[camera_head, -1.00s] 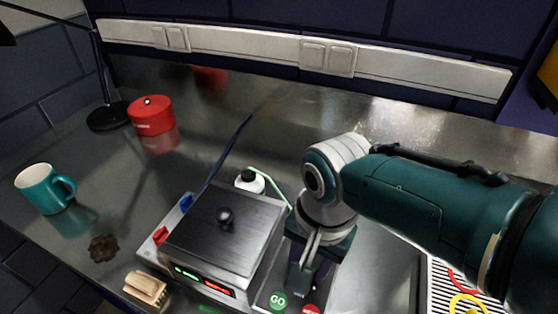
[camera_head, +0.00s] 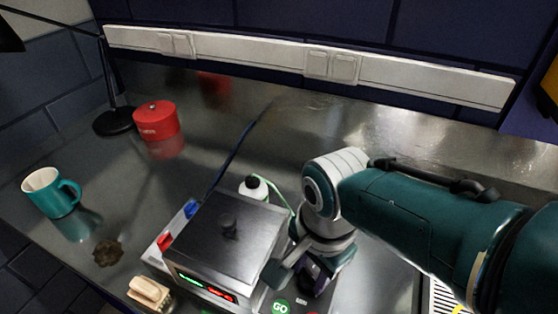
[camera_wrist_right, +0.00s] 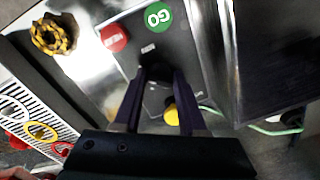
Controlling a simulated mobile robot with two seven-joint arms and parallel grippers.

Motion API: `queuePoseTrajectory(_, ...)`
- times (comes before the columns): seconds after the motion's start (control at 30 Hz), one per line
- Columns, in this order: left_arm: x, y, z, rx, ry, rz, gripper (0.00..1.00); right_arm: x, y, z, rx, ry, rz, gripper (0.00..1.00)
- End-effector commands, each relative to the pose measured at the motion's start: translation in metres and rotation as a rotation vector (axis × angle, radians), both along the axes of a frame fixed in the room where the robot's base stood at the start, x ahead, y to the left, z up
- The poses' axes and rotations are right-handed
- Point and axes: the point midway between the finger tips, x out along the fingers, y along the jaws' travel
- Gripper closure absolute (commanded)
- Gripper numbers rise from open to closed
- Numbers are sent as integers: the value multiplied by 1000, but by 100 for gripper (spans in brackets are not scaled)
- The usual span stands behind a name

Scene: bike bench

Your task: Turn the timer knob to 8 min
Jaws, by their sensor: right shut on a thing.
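My right gripper (camera_head: 298,276) points down at the control panel (camera_head: 258,303) at the front right of the metal-lidded machine (camera_head: 228,240). In the right wrist view, the right gripper (camera_wrist_right: 158,82) has its two fingers on either side of a dark knob (camera_wrist_right: 156,70) and is shut on it. The fingers and wrist hide most of the knob, so its pointer and setting cannot be read. The green GO button (camera_wrist_right: 158,17) and a red button (camera_wrist_right: 114,38) sit on the same panel. My left gripper is not in view.
A white bottle (camera_head: 253,187) stands behind the machine, close to my right wrist. A teal mug (camera_head: 51,192), a red tin (camera_head: 156,121) and a wooden brush (camera_head: 149,291) are at the left.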

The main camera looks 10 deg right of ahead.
Motion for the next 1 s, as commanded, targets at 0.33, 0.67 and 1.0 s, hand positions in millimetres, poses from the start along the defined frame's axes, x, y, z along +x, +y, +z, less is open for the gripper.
queuePoseTrajectory(0.33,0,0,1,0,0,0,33,0,-1,1,-1,0,1,49)
queuePoseTrajectory(0.67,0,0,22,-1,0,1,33,-1,-1,26,0,-1,1,49)
queuePoseTrajectory(1.0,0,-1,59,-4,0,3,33,-5,-3,87,0,-1,0,49)
